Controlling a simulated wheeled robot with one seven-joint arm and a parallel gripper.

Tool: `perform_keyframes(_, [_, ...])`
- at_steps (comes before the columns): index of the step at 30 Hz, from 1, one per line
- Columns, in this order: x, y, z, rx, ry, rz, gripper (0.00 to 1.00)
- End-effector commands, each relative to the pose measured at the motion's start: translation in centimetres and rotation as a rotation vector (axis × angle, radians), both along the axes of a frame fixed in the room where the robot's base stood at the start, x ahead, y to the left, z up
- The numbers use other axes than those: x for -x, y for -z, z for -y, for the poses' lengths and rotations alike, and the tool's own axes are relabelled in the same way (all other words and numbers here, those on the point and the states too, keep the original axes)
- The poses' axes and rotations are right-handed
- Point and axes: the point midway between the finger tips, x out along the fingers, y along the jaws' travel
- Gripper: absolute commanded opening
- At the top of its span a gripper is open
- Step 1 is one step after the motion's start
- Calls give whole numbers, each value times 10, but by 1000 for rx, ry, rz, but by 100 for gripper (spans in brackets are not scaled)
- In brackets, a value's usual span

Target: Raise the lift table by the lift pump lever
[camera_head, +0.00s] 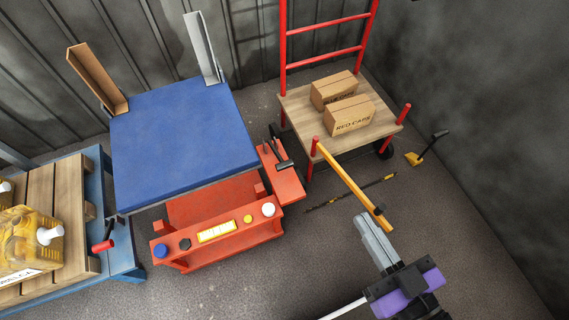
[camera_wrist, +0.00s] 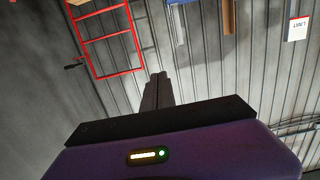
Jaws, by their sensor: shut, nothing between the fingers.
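The lift table has a blue top (camera_head: 180,135) over an orange-red base (camera_head: 220,234), left of centre in the head view. An orange-red unit (camera_head: 284,184) at its right side carries a short dark-handled lever (camera_head: 285,163), which may be the pump lever. A yellow bar (camera_head: 348,179) with a dark lower end slants across the floor area to the right; I cannot tell what it is joined to. My gripper (camera_head: 362,220) is shut and empty beside the bar's lower end. Contact is unclear. The wrist view shows my closed fingers (camera_wrist: 158,78) pointing towards the wall.
A wooden-decked cart (camera_head: 295,105) with red rails holds two cardboard boxes (camera_head: 348,116). A black-handled lever with a yellow foot (camera_head: 427,148) stands at the right. A blue frame with a wooden pallet (camera_head: 72,197) and yellow jerry cans (camera_head: 28,240) fills the left.

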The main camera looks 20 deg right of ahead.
Motion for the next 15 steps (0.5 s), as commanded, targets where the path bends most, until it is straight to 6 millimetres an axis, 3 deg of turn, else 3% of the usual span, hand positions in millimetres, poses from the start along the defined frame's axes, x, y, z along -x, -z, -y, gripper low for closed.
perform_keyframes(15, [-141, 87, -2, 6, -8, 4, 0])
